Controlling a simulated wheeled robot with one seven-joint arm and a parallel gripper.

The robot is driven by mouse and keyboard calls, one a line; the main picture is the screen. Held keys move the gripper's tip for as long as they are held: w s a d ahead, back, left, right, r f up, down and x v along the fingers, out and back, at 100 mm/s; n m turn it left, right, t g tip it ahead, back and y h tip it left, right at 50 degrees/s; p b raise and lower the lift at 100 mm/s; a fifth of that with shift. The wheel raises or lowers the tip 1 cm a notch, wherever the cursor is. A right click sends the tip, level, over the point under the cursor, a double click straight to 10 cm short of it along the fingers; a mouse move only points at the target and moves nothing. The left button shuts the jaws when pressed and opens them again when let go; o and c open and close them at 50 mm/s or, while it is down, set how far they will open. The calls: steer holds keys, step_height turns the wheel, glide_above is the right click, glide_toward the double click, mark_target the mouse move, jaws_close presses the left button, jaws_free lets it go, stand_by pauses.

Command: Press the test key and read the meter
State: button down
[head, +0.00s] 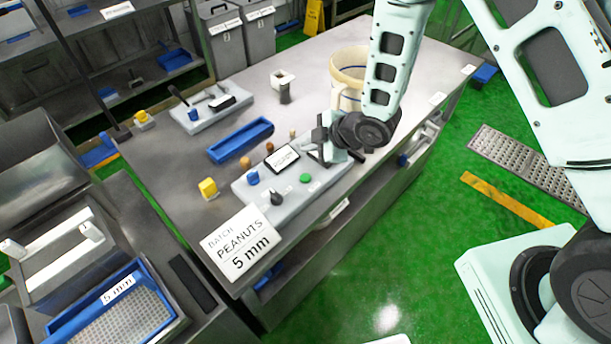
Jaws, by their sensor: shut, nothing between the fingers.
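A grey control box (262,196) lies on the steel table. On it are a white, black-framed panel (282,158) that may be the meter, a green button (304,178), a black knob (277,197) and a blue knob (253,178). The panel's reading is too small to make out, and I cannot tell which control is the test key. My gripper (320,153) is shut and empty. It is over the box's right end, right of the panel and beyond the green button. My wrist hides part of that end, and I cannot tell whether the fingertips touch anything.
A sign (238,243) reading "BATCH PEANUTS 5 mm" is at the table's near corner. A yellow block (208,188), a blue tray (240,139) and a second grey box (193,123) are left of and behind the control box. A large pale container (345,68) stands behind my wrist.

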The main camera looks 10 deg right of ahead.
steer(key=b, duration=0.5)
glide_above(309, 178)
step_height(309, 178, down, 7)
steer(key=shift+f, duration=0.2)
steer(key=shift+f+b, duration=0.5)
steer(key=shift+f, duration=0.05)
stand_by(1.2)
steer(key=shift+f+b, duration=0.4)
steer(key=shift+b, duration=0.1)
steer(key=shift+f+b, duration=0.5)
stand_by(0.6)
steer(key=shift+r, duration=0.1)
steer(key=shift+r+p, duration=0.55)
steer(key=shift+r, duration=0.3)
